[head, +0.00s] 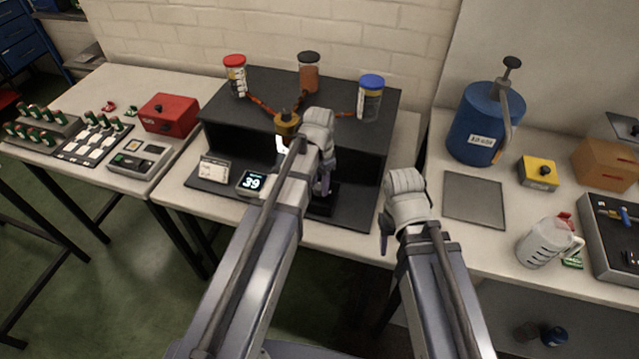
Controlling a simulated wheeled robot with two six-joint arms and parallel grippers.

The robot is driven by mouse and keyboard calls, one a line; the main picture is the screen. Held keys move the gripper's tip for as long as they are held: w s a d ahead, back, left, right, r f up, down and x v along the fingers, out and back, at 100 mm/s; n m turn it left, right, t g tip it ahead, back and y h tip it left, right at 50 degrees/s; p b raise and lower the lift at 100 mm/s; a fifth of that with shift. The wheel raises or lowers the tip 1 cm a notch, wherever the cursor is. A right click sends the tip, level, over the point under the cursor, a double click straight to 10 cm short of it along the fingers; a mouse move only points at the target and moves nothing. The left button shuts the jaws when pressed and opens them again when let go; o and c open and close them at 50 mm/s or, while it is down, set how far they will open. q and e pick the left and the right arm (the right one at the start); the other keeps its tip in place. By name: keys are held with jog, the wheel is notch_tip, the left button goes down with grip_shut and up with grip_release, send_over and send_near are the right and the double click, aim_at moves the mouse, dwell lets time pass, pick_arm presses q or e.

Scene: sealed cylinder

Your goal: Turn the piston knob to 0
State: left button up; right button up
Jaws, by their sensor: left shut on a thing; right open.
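My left gripper (323,183) is at the front of the black stand (350,215), right of a small display (252,182) reading 39. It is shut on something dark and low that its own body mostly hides. I cannot make out the piston knob clearly; it may be what the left gripper holds. A brass fitting with a dark top (286,122) stands just left of my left wrist, with a bright white patch below it. My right gripper (387,238) is open and empty, off the stand's front right corner.
Jars with red (235,76), black (308,72) and blue (370,97) lids stand on the black stand, with orange tubes running to the brass fitting. A blue tank (484,125), yellow box (538,172) and jug (550,241) stand right. A red box (169,115) stands left.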

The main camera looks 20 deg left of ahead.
pick_arm(q)
grip_shut()
jog(key=n, duration=0.4)
jog(key=shift+n, duration=2.9)
jog(key=o, duration=0.7)
grip_release()
jog(key=shift+r, duration=0.1)
